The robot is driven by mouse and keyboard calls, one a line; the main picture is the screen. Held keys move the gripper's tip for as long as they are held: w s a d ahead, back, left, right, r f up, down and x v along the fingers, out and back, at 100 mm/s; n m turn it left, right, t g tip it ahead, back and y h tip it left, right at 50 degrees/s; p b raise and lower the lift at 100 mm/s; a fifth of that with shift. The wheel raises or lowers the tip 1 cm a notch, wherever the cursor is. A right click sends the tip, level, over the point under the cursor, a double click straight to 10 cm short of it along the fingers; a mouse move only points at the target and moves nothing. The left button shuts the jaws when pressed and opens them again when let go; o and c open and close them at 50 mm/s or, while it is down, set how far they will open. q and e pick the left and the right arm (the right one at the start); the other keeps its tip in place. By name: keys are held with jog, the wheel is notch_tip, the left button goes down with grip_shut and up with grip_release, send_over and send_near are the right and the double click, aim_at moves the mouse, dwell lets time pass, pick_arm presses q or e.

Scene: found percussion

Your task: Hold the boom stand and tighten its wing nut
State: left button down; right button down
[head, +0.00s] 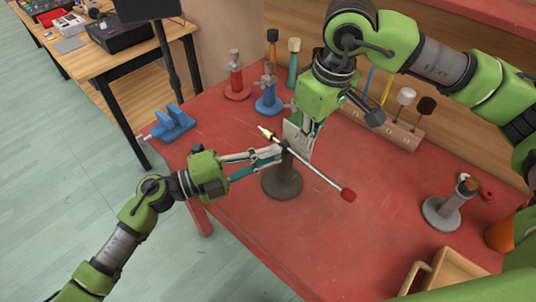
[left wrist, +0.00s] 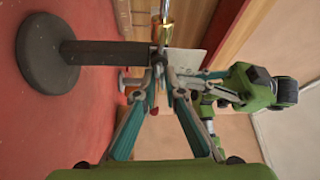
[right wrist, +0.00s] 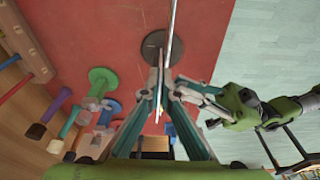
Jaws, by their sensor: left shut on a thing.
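The boom stand has a dark round base (head: 282,184) standing upright on the red bench. Its thin boom rod (head: 318,174) slants across the post's top, with a red tip (head: 348,195) and a brass end (head: 265,131). My left gripper (head: 281,153) is shut on the upper post; the left wrist view shows the dark post (left wrist: 105,53) between its fingertips. My right gripper (head: 293,142) is at the stand's top, its fingertips close together beside the rod. The right wrist view shows the rod (right wrist: 178,30) passing its fingertips. The wing nut is hidden among the fingers.
A blue vise (head: 172,124) sits at the bench's left edge. Red (head: 236,78) and blue (head: 269,92) stands are behind. A wooden rack with mallets (head: 385,130) is at the back. A grey stand (head: 447,208) is on the right. The bench's front middle is clear.

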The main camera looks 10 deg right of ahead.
pick_arm(q)
jog(key=shift+f, duration=0.1)
dwell(0.7)
jog(key=c, duration=2.2)
grip_release()
jog(key=shift+c, duration=0.2)
jog(key=v, duration=1.2)
